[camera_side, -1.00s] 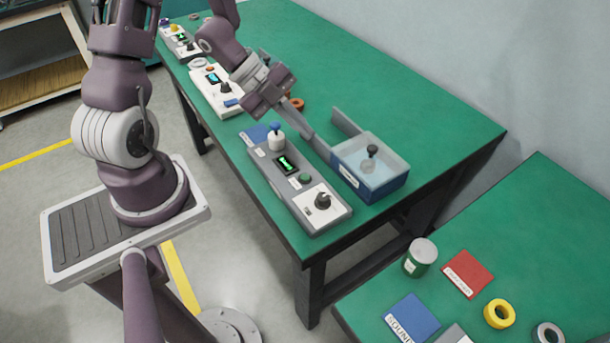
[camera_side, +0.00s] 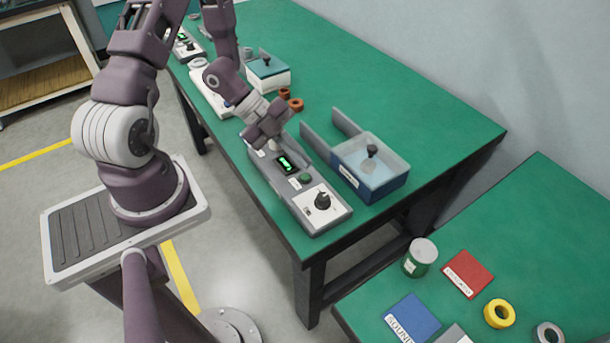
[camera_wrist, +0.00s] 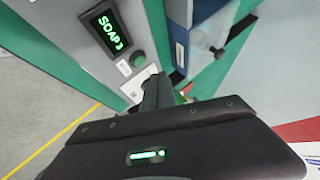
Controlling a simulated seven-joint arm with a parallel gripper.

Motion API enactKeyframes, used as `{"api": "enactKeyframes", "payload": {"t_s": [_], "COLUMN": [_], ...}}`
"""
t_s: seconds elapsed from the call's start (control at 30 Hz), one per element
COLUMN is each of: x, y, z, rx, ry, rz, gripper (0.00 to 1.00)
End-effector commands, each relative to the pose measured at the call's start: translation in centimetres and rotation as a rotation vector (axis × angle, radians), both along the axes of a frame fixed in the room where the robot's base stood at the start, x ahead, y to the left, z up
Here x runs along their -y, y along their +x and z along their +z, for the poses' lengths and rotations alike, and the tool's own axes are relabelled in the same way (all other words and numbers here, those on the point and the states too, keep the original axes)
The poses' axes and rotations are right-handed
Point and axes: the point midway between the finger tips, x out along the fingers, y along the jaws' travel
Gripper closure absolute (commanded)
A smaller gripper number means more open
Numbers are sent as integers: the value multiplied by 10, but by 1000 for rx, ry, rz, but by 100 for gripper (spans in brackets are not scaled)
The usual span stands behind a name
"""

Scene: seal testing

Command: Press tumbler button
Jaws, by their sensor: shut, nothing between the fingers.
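The nearest grey control panel (camera_side: 290,180) lies along the left edge of the green table. It has a lit display (camera_side: 289,164), a round green button (camera_side: 305,178) and a black knob (camera_side: 322,201) on a white plate. In the wrist view the display (camera_wrist: 109,29) reads "SOAP 3" and the green button (camera_wrist: 137,60) is beside it. I cannot tell which control is the tumbler button. My gripper (camera_side: 273,140) is shut and empty over the panel's far end, covering most of the white, blue-topped part there. In the wrist view the fingers (camera_wrist: 158,92) are together, apart from the green button.
A clear blue box (camera_side: 370,165) with grey side walls stands close right of the panel. A teal-lidded white box (camera_side: 268,72) and brown rings (camera_side: 295,103) are farther back. More panels (camera_side: 209,90) line the left edge. The table's right side is clear.

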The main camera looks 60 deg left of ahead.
Motion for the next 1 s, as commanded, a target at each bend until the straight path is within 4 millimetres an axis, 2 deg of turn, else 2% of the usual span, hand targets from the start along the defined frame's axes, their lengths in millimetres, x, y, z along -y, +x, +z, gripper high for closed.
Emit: {"api": "enactKeyframes", "payload": {"t_s": [0.23,1.0], "x": [0,0], "y": [0,0], "z": [-18,-19], "rx": [0,0], "ry": [1,1], "rz": [1,1], "gripper": [100,100]}}
